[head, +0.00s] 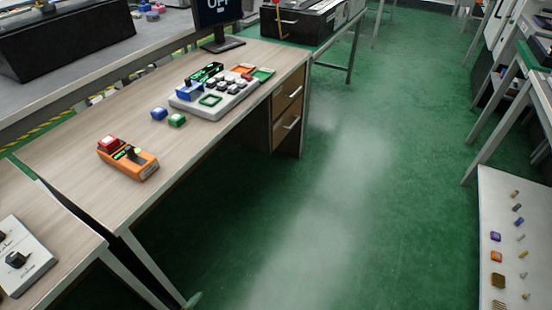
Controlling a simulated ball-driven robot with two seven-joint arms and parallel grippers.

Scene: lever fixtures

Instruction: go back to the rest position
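Neither of my grippers nor my arms shows in the head view. An orange lever box (128,158) with a red top part and a dark lever sits on the wooden desk (75,155). A white key panel (214,96) with several dark and coloured keys lies farther back on the same desk.
A monitor (219,22) stands at the desk's back. A white board with several small parts (513,240) is at the right. The green floor (345,170) between them is clear.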

